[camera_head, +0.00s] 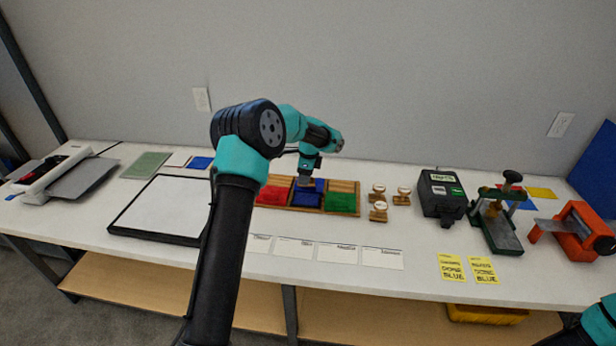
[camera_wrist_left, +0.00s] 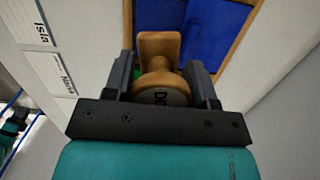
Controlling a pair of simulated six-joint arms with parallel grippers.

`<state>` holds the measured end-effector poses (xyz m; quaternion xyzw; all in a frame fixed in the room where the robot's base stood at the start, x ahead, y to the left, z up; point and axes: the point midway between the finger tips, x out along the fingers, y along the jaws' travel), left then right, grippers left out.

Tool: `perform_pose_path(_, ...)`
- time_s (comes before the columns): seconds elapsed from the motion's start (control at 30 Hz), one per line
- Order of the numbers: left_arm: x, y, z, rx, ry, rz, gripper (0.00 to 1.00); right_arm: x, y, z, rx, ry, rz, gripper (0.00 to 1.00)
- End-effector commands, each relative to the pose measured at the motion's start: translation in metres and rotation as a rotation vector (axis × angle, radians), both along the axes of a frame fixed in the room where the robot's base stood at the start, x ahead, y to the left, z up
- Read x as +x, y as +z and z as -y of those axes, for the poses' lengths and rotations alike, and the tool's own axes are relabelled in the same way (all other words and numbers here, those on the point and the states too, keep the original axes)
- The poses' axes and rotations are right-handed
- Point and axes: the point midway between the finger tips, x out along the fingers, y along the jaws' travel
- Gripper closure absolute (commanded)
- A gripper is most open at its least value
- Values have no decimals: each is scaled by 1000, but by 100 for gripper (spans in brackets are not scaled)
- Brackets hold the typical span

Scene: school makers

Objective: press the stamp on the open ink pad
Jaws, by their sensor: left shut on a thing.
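My left gripper (camera_head: 306,181) is shut on a wooden stamp, which shows between its fingers in the left wrist view (camera_wrist_left: 160,88), with a round labelled knob and a flat block beyond it. The gripper points down at the blue ink pad (camera_head: 305,200) in the wooden tray. Blue surfaces of the pad also show beyond the stamp in the wrist view (camera_wrist_left: 215,35). The stamp is mostly hidden in the head view, so I cannot tell whether it touches the pad. My right gripper is out of view.
A red pad (camera_head: 272,196) and a green pad (camera_head: 341,203) flank the blue one. Several wooden stamps (camera_head: 378,213) stand to the right. White cards (camera_head: 338,253) lie in front. A black machine (camera_head: 441,195) and a green press (camera_head: 500,230) stand farther right.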

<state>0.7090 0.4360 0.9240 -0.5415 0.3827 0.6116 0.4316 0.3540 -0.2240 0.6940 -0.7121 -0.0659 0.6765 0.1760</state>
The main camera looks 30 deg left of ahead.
Motion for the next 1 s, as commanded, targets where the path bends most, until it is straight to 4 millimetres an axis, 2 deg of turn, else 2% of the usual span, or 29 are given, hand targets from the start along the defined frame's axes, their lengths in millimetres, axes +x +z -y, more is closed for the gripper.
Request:
perform_pose_path(0.27, 0, -5, 0, 0, 1, 0, 73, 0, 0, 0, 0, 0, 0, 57)
perform_pose_path(0.8, 0, -50, 0, 0, 2, -1, 73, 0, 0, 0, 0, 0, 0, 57)
perform_pose_path(1.0, 0, -57, 0, 0, 1, 0, 73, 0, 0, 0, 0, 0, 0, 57)
